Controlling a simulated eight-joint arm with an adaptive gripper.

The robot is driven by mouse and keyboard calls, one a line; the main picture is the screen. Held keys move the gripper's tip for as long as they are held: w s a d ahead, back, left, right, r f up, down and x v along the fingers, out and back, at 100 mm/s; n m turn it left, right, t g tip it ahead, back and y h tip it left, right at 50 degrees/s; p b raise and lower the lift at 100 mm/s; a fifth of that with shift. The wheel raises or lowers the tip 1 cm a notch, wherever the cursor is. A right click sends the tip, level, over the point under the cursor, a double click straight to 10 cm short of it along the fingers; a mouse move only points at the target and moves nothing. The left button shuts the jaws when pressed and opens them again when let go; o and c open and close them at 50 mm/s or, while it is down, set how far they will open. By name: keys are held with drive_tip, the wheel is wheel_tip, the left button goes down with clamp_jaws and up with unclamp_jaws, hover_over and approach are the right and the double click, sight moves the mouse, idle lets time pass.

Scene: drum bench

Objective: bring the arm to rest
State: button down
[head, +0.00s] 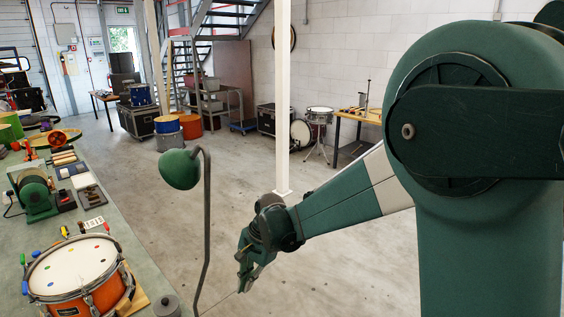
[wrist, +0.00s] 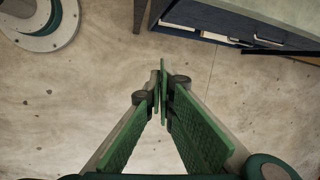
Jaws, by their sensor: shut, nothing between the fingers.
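My gripper (head: 246,270) hangs at the end of my green arm, low over open concrete floor to the right of the bench. In the wrist view my gripper (wrist: 162,92) has its green fingers closed together at the tips, with nothing between them. Bare floor shows beneath it. The arm reaches in from the right of the head view, with the forearm sloping down to the left. The gripper is apart from the bench and touches nothing that I can see.
A drum (head: 72,268) and tools stand on the bench (head: 118,217) at left. A bent pole with a green lamp head (head: 180,169) rises just left of my gripper. A white post (head: 282,100) stands behind. In the wrist view a dark drawer unit (wrist: 235,35) lies at upper right. Open floor surrounds.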

drive_tip(key=s+d+r+n+t, duration=0.2)
drive_tip(key=s+d+r, duration=0.2)
drive_tip(key=d+r, duration=0.4)
drive_tip(key=s+d+r+n+t, duration=0.1)
drive_tip(key=s+d+r+t, duration=0.1)
drive_tip(key=s+d+r, duration=0.6)
drive_tip(key=s+d+n+t+h, duration=0.1)
drive_tip(key=s+d+n+t, duration=0.1)
drive_tip(key=s+d, duration=0.3)
drive_tip(key=s+d+n+t+h, duration=0.1)
drive_tip(key=s+d, duration=0.5)
drive_tip(key=d, duration=0.6)
drive_tip(key=shift+s+d+r+n+t+h, duration=0.2)
drive_tip(key=shift+s+n+t+h, duration=0.15)
drive_tip(key=shift+n+h, duration=0.3)
